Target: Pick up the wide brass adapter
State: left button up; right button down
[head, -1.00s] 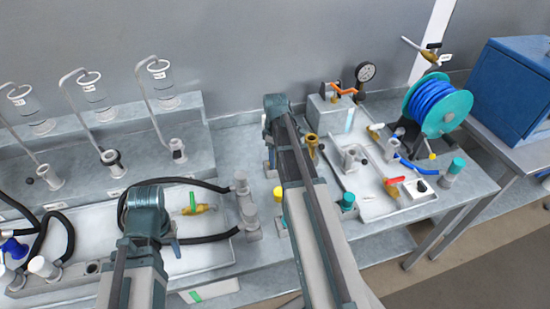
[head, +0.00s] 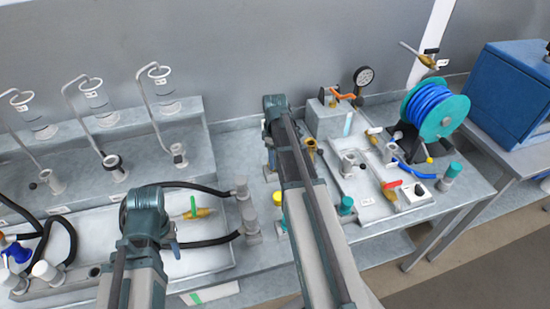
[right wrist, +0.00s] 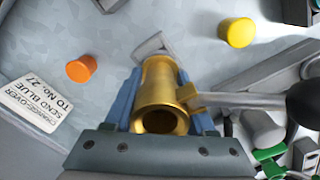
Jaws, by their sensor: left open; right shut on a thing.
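In the right wrist view a wide brass adapter (right wrist: 158,92), a tapered hollow piece, has its open end towards the camera. My right gripper (right wrist: 165,85) is shut on it, with a blue finger along each side. A brass stub with a grey rod and black knob shows at its right side. In the head view brass (head: 311,147) shows just right of my right arm, which hides my right fingers. My left gripper (head: 175,246) is mostly hidden behind its arm, in front of the left tray; one blue-grey finger shows, with nothing seen in it.
An orange cap (right wrist: 81,68), a yellow cap (right wrist: 237,32) and a printed label (right wrist: 37,103) lie around the adapter. A brass fitting with a green handle (head: 200,213) lies on the left tray (head: 215,258). Black hoses, a right tray (head: 375,208) and a blue hose reel (head: 437,108) crowd the bench.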

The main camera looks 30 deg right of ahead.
jog(key=shift+s+r+p, duration=0.2)
jog(key=shift+r+p, duration=0.55)
jog(key=shift+r, duration=0.4)
pick_arm(q)
notch_tip(320, 180, up, 3)
jog(key=shift+r+p, duration=0.1)
jog(key=shift+p, duration=0.35)
pick_arm(e)
jog(key=s+a, duration=0.3)
jog(key=s, duration=1.2)
jog(key=shift+s+a+r, duration=0.15)
jog(key=shift+a+r, duration=0.2)
jog(key=shift+r, duration=0.05)
jog(key=shift+r, duration=0.1)
